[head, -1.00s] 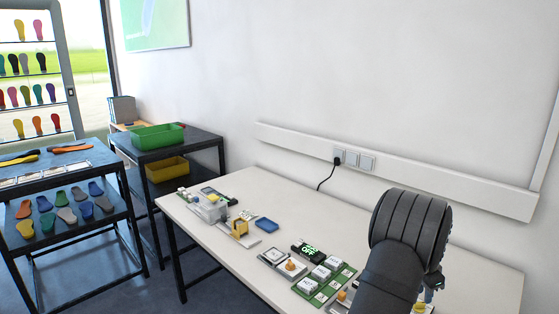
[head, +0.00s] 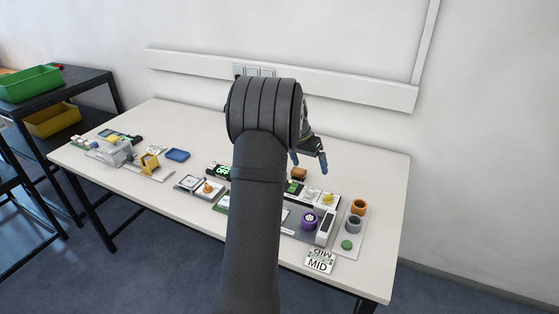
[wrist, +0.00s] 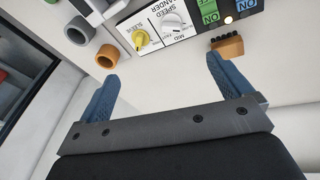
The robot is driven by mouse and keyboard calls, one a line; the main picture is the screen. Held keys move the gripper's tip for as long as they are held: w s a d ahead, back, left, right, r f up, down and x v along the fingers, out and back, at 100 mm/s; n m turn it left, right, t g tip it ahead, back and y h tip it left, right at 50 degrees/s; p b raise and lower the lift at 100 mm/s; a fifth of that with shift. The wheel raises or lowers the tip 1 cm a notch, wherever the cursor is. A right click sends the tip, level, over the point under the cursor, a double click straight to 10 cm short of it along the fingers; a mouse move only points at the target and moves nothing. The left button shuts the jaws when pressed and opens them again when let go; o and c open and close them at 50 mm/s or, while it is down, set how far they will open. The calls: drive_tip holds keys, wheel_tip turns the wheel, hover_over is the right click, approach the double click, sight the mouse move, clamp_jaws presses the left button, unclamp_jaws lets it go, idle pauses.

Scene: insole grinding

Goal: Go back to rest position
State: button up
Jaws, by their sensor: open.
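My gripper (head: 308,164) is above the right half of the white table (head: 140,178), its blue fingers pointing down. In the wrist view my gripper (wrist: 160,78) shows two blue fingers spread wide with nothing between them. Below and beyond the fingers lies a speed panel (wrist: 160,25) with a white knob and a yellow knob. An orange-brown block (wrist: 228,46) lies near the right finger in the wrist view, apart from it as far as I can tell. My arm hides the middle of the table in the head view.
A purple wheel (head: 309,220) and a MID card (head: 319,261) are nearby. The wall-side strip of table is mostly clear.

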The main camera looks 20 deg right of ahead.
drive_tip(key=w+a+r+n+h, duration=0.1)
drive_tip(key=w+a+r+n, duration=0.25)
drive_tip(key=a, duration=0.25)
drive_tip(key=s+x, duration=0.1)
drive_tip(key=x, duration=0.8)
drive_tip(key=shift+s+d+g, duration=0.15)
drive_tip(key=shift+d+g, duration=0.15)
drive_tip(key=s+v, duration=0.1)
drive_tip(key=v, duration=0.9)
drive_tip(key=shift+w, duration=0.45)
